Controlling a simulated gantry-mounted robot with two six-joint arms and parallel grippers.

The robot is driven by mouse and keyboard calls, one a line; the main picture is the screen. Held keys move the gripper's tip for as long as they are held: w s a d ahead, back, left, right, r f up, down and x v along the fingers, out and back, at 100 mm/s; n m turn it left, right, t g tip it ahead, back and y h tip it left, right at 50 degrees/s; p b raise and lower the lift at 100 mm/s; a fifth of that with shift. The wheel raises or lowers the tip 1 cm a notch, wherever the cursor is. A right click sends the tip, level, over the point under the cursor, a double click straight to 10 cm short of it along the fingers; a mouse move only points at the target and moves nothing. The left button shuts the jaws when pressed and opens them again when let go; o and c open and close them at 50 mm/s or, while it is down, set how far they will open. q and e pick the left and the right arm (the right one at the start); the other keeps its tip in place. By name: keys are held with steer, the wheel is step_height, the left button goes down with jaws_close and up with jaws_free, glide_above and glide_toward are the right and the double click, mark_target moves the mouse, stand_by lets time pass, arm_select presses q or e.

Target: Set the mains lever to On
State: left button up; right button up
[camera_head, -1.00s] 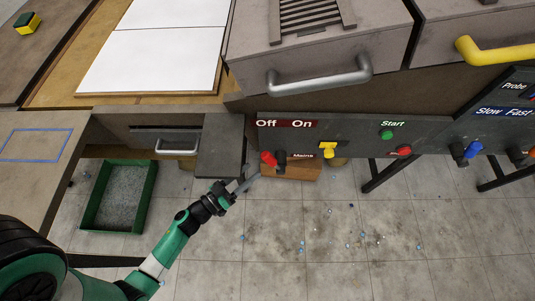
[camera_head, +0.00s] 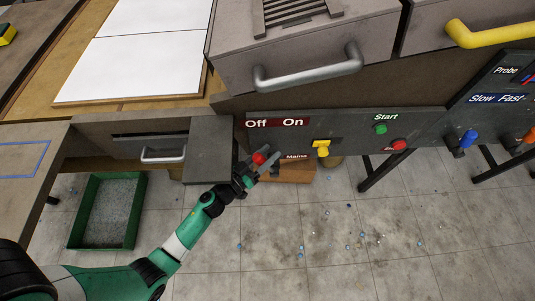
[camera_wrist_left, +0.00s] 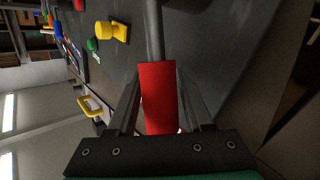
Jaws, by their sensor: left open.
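The mains lever has a red handle (camera_head: 259,158) and sits below the Off and On label (camera_head: 274,122) on the dark control panel (camera_head: 350,128). The knob leans toward the Off side. My left gripper (camera_head: 262,163) is open with its fingers on either side of the red handle. In the left wrist view the red handle (camera_wrist_left: 158,98) lies between the two open fingers (camera_wrist_left: 157,100), with its grey shaft (camera_wrist_left: 154,30) running up to the panel. Whether the fingers touch the handle I cannot tell. My right gripper does not show.
To the right on the panel are a yellow switch (camera_head: 321,147), a green Start button (camera_head: 381,129), a red button (camera_head: 398,145) and a blue-knobbed lever (camera_head: 468,139). A drawer with a grey handle (camera_head: 308,72) is above. A green bin (camera_head: 138,208) stands on the floor at left.

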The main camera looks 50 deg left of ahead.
arm_select(q)
jaws_close()
stand_by(1.3)
